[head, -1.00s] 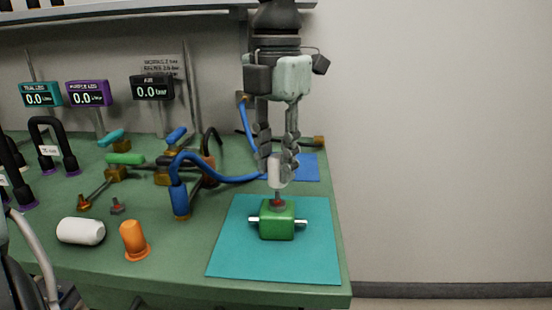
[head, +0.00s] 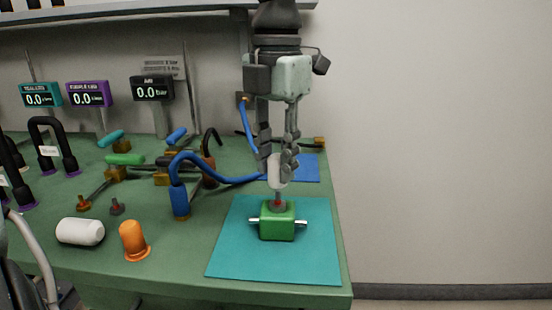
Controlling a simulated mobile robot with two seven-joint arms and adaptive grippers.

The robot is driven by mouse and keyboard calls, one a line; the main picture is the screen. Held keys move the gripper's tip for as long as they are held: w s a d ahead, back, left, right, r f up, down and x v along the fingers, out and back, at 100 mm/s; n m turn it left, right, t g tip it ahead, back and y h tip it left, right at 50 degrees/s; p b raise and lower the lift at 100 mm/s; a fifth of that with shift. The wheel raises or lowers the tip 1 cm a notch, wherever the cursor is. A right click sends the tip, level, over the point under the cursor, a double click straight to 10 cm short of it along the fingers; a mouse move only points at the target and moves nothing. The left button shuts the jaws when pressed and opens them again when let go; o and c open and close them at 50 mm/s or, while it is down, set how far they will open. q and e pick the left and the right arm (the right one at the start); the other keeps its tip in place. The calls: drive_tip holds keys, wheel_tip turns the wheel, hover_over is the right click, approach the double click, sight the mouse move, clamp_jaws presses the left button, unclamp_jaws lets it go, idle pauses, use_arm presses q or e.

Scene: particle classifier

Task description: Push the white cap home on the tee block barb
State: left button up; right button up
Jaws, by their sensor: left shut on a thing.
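The green tee block (head: 277,222) sits on the teal mat at the right of the bench, with short metal stubs on its left and right sides. Its barb (head: 277,202) points up from the top, reddish and grey. My left gripper (head: 277,168) hangs straight above the block, fingers down, shut on the white cap (head: 277,178). The cap is upright and in line with the barb. Its lower end is at the barb's upper part; whether it touches or sits around the barb is too small to tell. My right gripper is not in view.
A blue hose (head: 181,200) arches behind. Small displays (head: 152,88) stand at the back. The mat around the block is clear.

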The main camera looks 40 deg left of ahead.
sight(276, 170)
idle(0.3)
use_arm(q)
drive_tip(key=shift+f+b, duration=1.6)
drive_tip(key=shift+f, duration=0.2)
drive_tip(key=o, duration=1.1)
drive_tip(key=shift+r, duration=0.2)
wheel_tip(276, 170, up, 12)
drive_tip(key=shift+f, duration=0.1)
